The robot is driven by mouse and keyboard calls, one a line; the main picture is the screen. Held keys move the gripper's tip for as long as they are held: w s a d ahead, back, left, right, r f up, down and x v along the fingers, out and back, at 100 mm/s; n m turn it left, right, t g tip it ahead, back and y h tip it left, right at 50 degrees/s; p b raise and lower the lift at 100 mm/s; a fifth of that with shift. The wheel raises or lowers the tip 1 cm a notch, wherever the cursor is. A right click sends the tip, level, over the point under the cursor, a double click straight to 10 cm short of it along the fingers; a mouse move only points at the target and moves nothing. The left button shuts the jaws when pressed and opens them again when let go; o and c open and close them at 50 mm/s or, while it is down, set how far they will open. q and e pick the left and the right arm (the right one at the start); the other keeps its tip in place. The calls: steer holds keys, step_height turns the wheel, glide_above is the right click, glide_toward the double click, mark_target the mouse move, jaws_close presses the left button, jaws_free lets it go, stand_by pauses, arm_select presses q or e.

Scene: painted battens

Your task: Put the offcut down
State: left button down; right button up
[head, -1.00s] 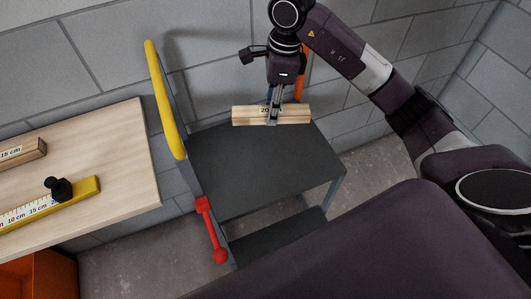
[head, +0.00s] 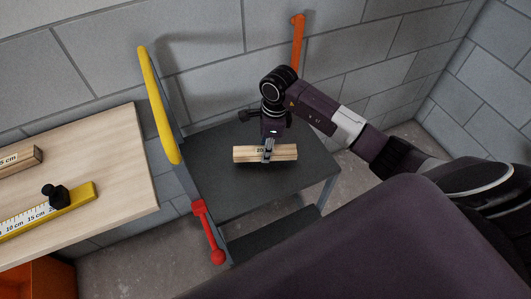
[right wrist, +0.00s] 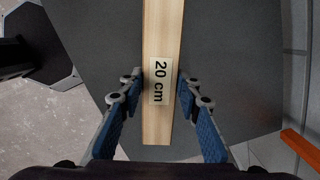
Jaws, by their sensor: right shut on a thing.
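The offcut (head: 283,152) is a short pale wooden batten, and its label reads "20 cm" in the right wrist view (right wrist: 163,35). The offcut is level over the dark grey top (head: 225,180) of a step stand. I cannot tell whether it touches that top. My left gripper is not in view.
A yellow rail (head: 158,105) and a red handle (head: 208,232) edge the stand's left side. An orange post (head: 298,42) stands behind it. The stand's top is otherwise clear.

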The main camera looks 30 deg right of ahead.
step_height(320, 180, down, 3)
steer(key=shift+f, duration=0.1)
steer(key=o, duration=1.2)
steer(key=shift+o, duration=0.2)
steer(key=shift+r, duration=0.3)
steer(key=r, duration=0.7)
steer(key=d+r, duration=0.1)
steer(key=r, duration=0.3)
steer(key=shift+s+d+r+b, duration=0.1)
steer(key=shift+s+r+b, duration=0.2)
steer(key=shift+s+r, duration=0.05)
steer(key=shift+s+f, duration=0.1)
